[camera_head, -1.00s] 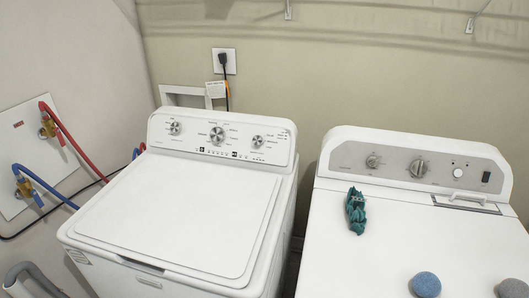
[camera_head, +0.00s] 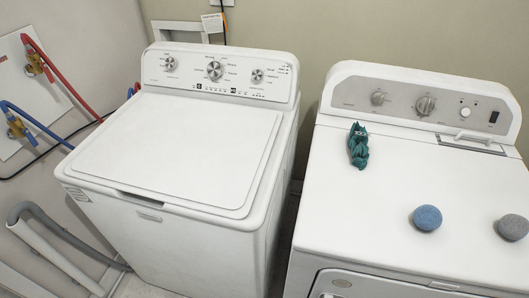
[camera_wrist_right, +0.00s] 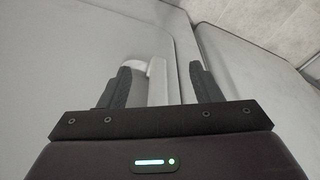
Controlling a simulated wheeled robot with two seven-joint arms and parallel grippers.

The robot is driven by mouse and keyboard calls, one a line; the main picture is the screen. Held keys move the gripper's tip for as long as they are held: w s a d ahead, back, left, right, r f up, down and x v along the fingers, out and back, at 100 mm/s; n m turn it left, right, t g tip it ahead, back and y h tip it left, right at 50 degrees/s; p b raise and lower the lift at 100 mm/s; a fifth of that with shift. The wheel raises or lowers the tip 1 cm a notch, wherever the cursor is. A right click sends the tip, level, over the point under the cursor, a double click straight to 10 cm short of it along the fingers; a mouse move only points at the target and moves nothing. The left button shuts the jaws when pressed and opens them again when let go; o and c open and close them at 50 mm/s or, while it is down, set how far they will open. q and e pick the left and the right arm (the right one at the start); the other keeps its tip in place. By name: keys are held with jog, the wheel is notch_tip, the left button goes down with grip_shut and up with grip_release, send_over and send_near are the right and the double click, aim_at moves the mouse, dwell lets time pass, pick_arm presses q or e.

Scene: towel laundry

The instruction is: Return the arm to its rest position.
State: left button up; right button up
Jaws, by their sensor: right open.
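My right gripper (camera_wrist_right: 160,85) shows in the right wrist view. Its two dark fingers are apart and nothing is between them. Beyond the fingers are pale, flat, light grey surfaces and a small white part; I cannot tell for sure what they belong to. Neither of my arms shows in the head view, and my left gripper is not seen.
A white washer (camera_head: 180,140) with its lid shut stands at the left of the head view. A white dryer (camera_head: 390,250) stands to its right, with a crumpled teal cloth (camera_head: 358,146), a blue ball (camera_head: 427,218) and a grey ball (camera_head: 513,227) on top.

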jog(key=s+d+f+b, duration=0.1)
jog(key=s+f+b, duration=0.1)
jog(key=s+f, duration=0.8)
jog(key=s+d+f+g+b, duration=0.1)
jog(key=s+d+f+b, duration=0.1)
jog(key=s+f, duration=0.7)
notch_tip(320, 180, down, 4)
jog(key=shift+s+d+f, duration=0.25)
jog(key=shift+s+d, duration=0.05)
jog(key=shift+s, duration=0.1)
jog(key=shift+o, duration=0.4)
